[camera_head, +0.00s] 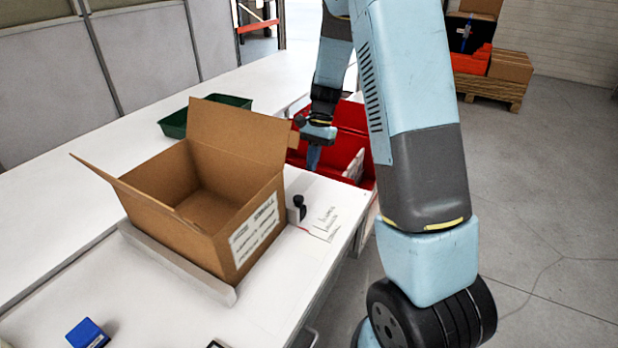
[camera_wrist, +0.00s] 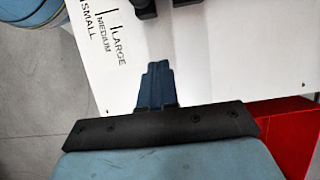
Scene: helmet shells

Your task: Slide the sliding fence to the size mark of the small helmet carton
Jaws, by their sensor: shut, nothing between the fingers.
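The open brown carton (camera_head: 205,205), labelled SMALL, sits on the white bench against a low grey rail (camera_head: 175,262). The sliding fence shows as a black knob (camera_head: 298,207) and a small light block at the carton's right side; the carton hides the rest. A size scale (camera_head: 328,222) lies just right of the knob. In the wrist view its marks (camera_wrist: 105,35) read SMALL, MEDIUM and LARGE, and a dark part, probably the knob (camera_wrist: 145,8), is cut off at the top. My gripper (camera_head: 313,160) is shut and empty, beyond the knob and apart from it; its blue fingers (camera_wrist: 157,70) show against the bench.
A red bin (camera_head: 350,118) stands at the bench's far right end, close behind my gripper. A green tray (camera_head: 175,122) is behind the carton. A blue block (camera_head: 87,333) lies at the front left. The carton's raised flap (camera_head: 240,128) stands near my gripper.

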